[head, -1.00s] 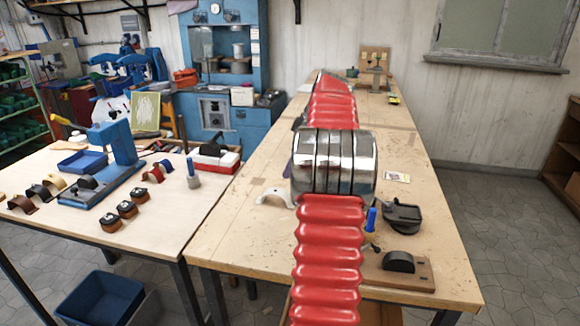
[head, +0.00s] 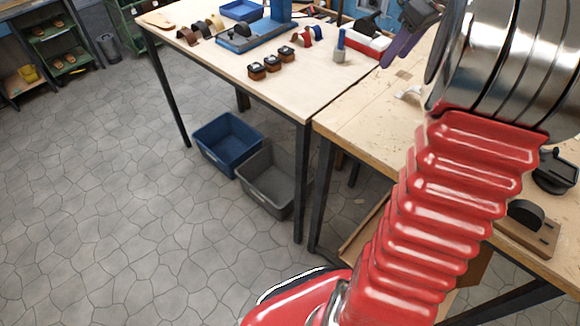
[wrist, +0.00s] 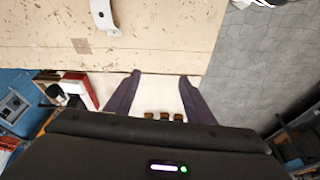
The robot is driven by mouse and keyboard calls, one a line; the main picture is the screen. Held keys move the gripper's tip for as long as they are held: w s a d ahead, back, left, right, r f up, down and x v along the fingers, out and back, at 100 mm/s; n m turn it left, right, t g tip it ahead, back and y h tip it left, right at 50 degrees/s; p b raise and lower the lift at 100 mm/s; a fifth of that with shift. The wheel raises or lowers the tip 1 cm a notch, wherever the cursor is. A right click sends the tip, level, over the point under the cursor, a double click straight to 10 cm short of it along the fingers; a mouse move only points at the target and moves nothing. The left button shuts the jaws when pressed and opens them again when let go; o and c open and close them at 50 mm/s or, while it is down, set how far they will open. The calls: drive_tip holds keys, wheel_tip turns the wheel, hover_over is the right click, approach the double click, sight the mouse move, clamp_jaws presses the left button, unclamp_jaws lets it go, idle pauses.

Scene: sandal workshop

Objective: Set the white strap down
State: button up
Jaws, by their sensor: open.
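The white strap (head: 410,93) is a small curved piece lying on the wooden bench at the right, partly hidden by my arm. It also shows in the wrist view (wrist: 103,17), at the top edge and partly cut off, on the bare wooden top. My gripper (wrist: 160,76) has two dark purple fingers, spread apart with nothing between them. In the head view my gripper (head: 388,62) hangs above the bench's left side, partly hidden by my arm. It is apart from the strap.
A pale table (head: 270,88) stands left of the bench, with several coloured straps, a blue press (head: 255,38) and a red-and-white box (head: 367,45). A blue bin (head: 228,143) and a grey bin (head: 266,182) stand on the floor. A black strap on a wooden block (head: 526,214) sits near the bench's front.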

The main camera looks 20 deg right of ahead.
drive_tip(key=s+a+m+h, duration=0.1)
drive_tip(key=s+a, duration=0.1)
drive_tip(key=a, duration=0.8)
drive_tip(key=s+a, duration=0.2)
drive_tip(key=a, duration=0.9)
drive_tip(key=s+a+f+m+t, duration=0.1)
drive_tip(key=s+a+f, duration=0.2)
drive_tip(key=s+a, duration=0.3)
drive_tip(key=s+a+f+m+t, duration=0.1)
drive_tip(key=s+a+f, duration=0.3)
drive_tip(key=s+a, duration=0.3)
drive_tip(key=shift+a, duration=0.9)
drive_tip(key=shift+c, duration=0.4)
